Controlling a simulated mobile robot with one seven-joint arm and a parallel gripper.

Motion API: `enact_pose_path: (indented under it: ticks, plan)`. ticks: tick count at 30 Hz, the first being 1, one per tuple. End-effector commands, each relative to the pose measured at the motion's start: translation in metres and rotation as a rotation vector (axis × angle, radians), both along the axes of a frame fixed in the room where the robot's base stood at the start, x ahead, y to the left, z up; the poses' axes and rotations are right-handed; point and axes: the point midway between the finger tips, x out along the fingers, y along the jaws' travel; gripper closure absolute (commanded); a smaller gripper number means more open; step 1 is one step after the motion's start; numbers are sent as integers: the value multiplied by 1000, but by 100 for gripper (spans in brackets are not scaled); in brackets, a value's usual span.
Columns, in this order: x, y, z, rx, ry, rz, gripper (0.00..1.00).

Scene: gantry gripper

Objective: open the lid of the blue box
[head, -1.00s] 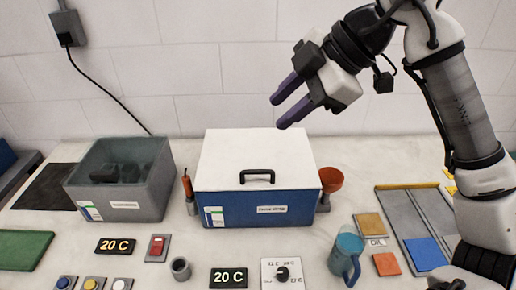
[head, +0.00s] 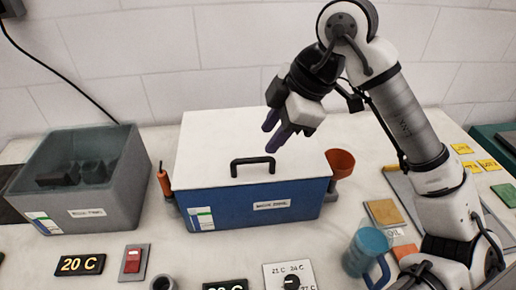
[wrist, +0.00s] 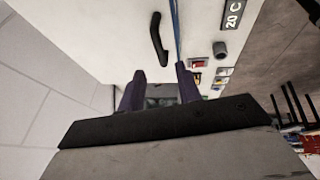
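The blue box (head: 255,206) stands on the bench with its white lid (head: 215,150) shut. A black bar handle (head: 253,165) rises from the lid near its front edge; it also shows at the top of the wrist view (wrist: 158,40). My gripper (head: 273,134) is above the lid, behind and a little right of the handle, and does not touch it. Its two purple fingers (wrist: 157,92) are apart with nothing visible between them, so it is open.
A grey open-topped box (head: 120,190) with dark items inside stands left of the blue box. An orange-handled tool (head: 164,182) and an orange funnel (head: 341,162) flank the blue box. A blue jug (head: 366,250), dial panel (head: 290,277) and red switch (head: 133,260) are in front.

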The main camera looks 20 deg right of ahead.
Motion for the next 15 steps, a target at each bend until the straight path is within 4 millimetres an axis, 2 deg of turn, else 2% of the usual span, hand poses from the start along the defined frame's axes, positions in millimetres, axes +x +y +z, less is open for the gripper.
enact_pose_path:
  ticks: [7, 15]
  plan:
    - [12, 16, -41, 4, 0, 3, 66]
    - [18, 22, -60, 1, -1, 1, 66]
